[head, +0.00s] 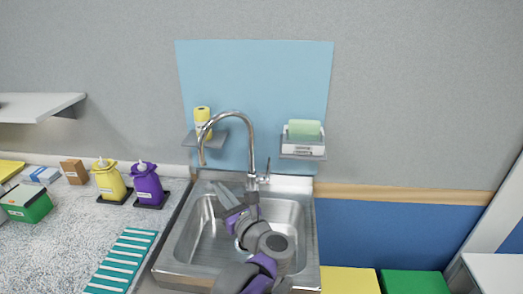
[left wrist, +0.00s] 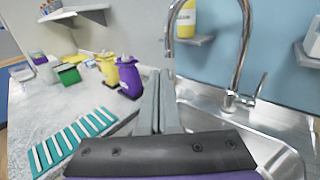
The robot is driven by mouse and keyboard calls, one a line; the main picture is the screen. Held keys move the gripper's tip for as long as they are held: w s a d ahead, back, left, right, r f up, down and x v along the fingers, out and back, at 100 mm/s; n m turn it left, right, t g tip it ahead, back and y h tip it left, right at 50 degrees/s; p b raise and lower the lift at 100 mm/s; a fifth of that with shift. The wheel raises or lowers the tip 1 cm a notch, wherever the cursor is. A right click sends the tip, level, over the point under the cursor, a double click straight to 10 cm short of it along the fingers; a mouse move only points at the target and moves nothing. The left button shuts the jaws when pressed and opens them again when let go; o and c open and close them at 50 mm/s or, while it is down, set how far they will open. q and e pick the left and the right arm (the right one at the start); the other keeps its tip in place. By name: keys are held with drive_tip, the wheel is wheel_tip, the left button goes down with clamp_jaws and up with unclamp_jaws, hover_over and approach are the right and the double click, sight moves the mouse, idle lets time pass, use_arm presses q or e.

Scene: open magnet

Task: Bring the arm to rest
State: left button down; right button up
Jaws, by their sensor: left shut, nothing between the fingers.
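My left arm reaches up from the bottom of the head view over the steel sink (head: 178,250). My left gripper (head: 222,189) is over the back left part of the basin, just below the faucet (head: 252,150). Its grey fingers are together and hold nothing. In the left wrist view the closed fingers of my left gripper (left wrist: 158,75) point away, with the purple bottle (left wrist: 128,78) to their left and the faucet (left wrist: 238,70) to their right. They look apart from both. My right gripper is not in view.
A yellow bottle (head: 109,182) and a purple bottle (head: 147,183) stand on the speckled counter left of the sink. A teal striped mat (head: 124,262) lies in front of them. Small wall shelves (head: 303,150) flank the faucet. Yellow (head: 348,281) and green (head: 414,284) surfaces are at the lower right.

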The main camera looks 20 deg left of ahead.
use_arm(q)
drive_tip(key=w+d+r+m+t+h, duration=0.2)
drive_tip(key=d+r+m+t+h, duration=0.35)
drive_tip(key=m, duration=0.85)
drive_tip(key=s+d+f+m+h, duration=0.4)
drive_tip(key=d+f+m+h, duration=0.6)
drive_tip(key=m, duration=0.7)
drive_tip(key=s+a+f+m+g, duration=0.2)
drive_tip(key=s+f+m+g, duration=0.3)
drive_tip(key=s+f+m, duration=0.3)
drive_tip(key=s+a+f+m+g+p, duration=0.1)
drive_tip(key=s+a+f+m+g, duration=0.2)
drive_tip(key=s, duration=0.8)
wheel_tip(320, 180, down, 5)
drive_tip(key=m+g+y, duration=0.1)
drive_tip(key=m+g, duration=0.1)
drive_tip(key=m, duration=0.2)
drive_tip(key=shift+s+m+g, duration=0.15)
drive_tip(key=shift+m+g, duration=0.2)
drive_tip(key=shift+m, duration=0.05)
drive_tip(key=shift+f, duration=0.1)
